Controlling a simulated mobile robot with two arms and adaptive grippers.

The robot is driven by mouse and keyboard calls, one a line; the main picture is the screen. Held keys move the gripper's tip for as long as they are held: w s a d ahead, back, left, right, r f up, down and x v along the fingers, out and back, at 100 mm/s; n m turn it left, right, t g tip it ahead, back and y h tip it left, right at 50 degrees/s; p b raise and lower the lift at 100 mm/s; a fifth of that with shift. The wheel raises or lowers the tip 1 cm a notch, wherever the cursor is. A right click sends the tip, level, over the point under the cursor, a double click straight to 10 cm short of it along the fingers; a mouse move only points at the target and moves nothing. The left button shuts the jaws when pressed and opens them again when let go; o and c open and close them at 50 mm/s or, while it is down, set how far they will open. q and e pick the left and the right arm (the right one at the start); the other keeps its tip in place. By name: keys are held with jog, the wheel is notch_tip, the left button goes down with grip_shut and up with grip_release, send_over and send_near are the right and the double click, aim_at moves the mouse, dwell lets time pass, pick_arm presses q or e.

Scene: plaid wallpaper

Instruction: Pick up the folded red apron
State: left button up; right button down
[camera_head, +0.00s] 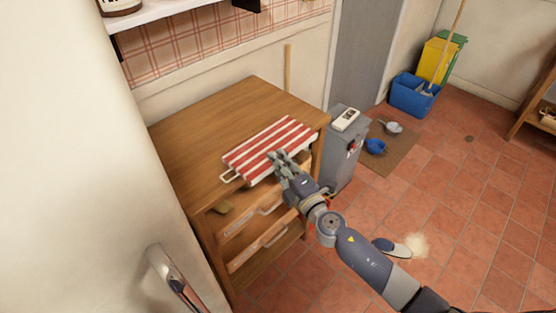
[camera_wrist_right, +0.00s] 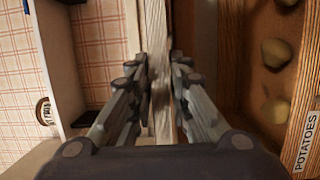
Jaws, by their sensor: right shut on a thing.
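The folded red apron (camera_head: 262,146), with red and white stripes and a pale strap loop at its left, shows flat at the front edge of the wooden dresser top (camera_head: 190,130). I cannot tell whether it touches the wood. My right gripper (camera_head: 276,158) is at the apron's near edge, its fingers over the stripes, shut on it. In the right wrist view the fingers (camera_wrist_right: 163,75) are close together; the apron's stripes cannot be made out there. My left gripper is not in view.
Below the apron a drawer (camera_head: 240,222) stands open; the wrist view shows potatoes (camera_wrist_right: 275,52) and a POTATOES label. A grey bin (camera_head: 343,160) with a white device on its lid stands right of the dresser. A white surface with a metal handle (camera_head: 165,268) is at left.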

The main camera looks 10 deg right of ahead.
notch_tip(320, 180, up, 3)
jog(key=shift+f+p, duration=0.1)
jog(key=shift+p, duration=0.75)
jog(key=s+a+r+b, duration=0.1)
jog(key=s+b, duration=0.1)
jog(key=s, duration=1.4)
jog(key=shift+a+r, duration=0.25)
